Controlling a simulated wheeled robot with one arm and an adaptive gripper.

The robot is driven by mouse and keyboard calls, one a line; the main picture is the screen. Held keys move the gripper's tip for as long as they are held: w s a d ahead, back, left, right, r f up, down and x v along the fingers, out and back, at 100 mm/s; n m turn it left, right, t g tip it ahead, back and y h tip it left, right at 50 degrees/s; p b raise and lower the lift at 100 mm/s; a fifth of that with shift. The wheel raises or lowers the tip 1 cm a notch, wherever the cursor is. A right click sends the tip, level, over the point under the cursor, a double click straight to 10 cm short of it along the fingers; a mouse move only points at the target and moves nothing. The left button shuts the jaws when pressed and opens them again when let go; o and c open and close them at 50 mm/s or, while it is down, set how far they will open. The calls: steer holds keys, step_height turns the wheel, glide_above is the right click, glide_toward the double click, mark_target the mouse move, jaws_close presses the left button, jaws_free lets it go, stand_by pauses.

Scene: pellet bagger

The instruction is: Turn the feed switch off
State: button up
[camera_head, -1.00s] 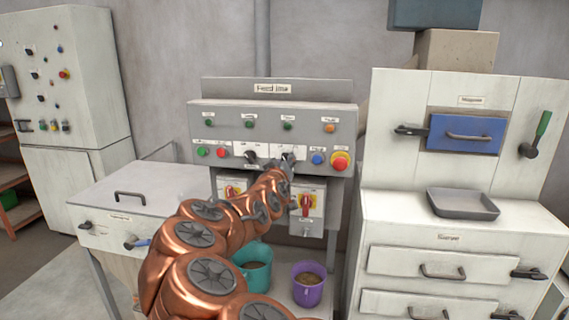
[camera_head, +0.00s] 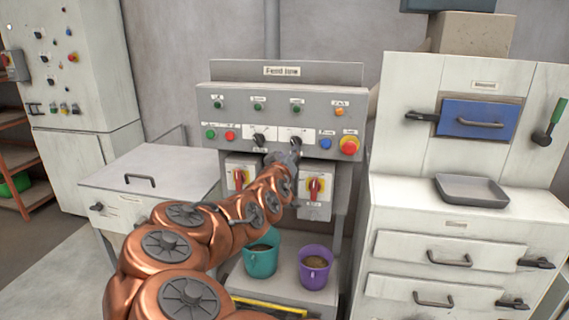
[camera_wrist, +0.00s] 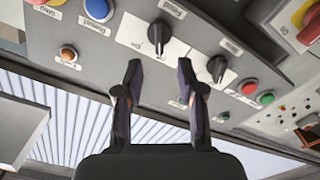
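The control panel headed "Feed line" (camera_head: 228,104) carries two black rotary knobs side by side. In the wrist view the right knob (camera_wrist: 158,35) stands almost upright, beyond the gap between my fingers. The left knob (camera_wrist: 217,67) is just outside the finger on the picture's right. My gripper (camera_wrist: 160,82) is open and empty, apart from both knobs. In the head view my gripper (camera_head: 287,157) is just below the right knob.
A blue button (camera_head: 326,144) and a red stop button on yellow (camera_head: 349,146) are right of the knobs. Green (camera_head: 210,134) and red (camera_head: 230,136) buttons are left. Red-handled switches (camera_head: 315,188) hang below. Teal (camera_head: 261,262) and purple (camera_head: 313,279) buckets stand underneath.

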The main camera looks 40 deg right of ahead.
steer(key=shift+v, duration=2.45)
steer(key=shift+s, duration=0.1)
steer(key=s+a+f+g+y, duration=0.6)
steer(key=s+a+f+y, duration=0.4)
steer(key=a+f, duration=0.55)
steer(key=s+a+n+g+y, duration=0.4)
steer(key=s+a+g, duration=0.2)
steer(key=s+a, duration=1.1)
steer(key=s+f, duration=0.1)
steer(key=s, duration=0.3)
steer(key=shift+n+y, duration=0.4)
